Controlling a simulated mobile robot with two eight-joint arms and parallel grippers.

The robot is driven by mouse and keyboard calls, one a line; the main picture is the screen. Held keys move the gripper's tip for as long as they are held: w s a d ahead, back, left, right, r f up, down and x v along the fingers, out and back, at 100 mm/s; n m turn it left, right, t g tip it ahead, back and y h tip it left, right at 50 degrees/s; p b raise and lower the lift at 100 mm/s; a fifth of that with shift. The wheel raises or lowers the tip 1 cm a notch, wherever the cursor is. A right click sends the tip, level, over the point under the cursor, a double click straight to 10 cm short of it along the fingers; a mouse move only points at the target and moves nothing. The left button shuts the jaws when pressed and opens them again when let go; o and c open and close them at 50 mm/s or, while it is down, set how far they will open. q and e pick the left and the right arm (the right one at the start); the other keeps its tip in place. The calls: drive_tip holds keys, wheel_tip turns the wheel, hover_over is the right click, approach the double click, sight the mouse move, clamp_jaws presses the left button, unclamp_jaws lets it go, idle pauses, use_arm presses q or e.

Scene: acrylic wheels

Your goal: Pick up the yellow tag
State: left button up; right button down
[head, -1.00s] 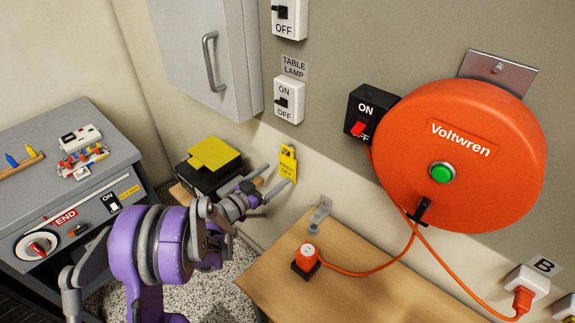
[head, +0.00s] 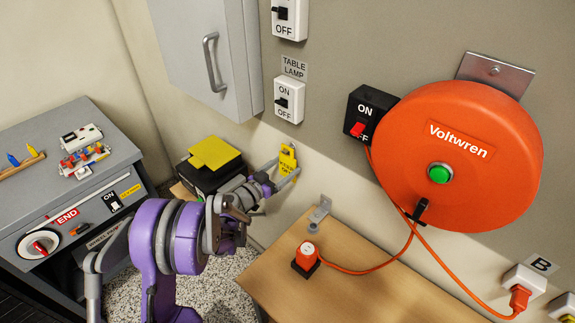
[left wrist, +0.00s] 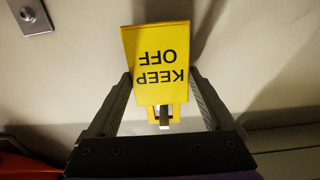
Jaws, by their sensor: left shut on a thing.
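The yellow tag (head: 286,158) is at the lower wall, left of the table. In the left wrist view the tag (left wrist: 157,50) reads "KEEP OFF" upside down, and a small pale peg-like piece (left wrist: 164,118) shows at its lower end. My left gripper (head: 287,167) has one finger on each side of the tag and is shut on it. I cannot tell whether the tag still hangs on the wall. My right gripper is not in view.
A large orange cable reel (head: 460,155) is on the wall. A black box with a yellow top (head: 213,153) stands behind my left arm. A grey cabinet (head: 200,50) hangs above.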

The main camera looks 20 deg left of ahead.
use_arm(q)
drive_tip(key=shift+r, duration=0.1)
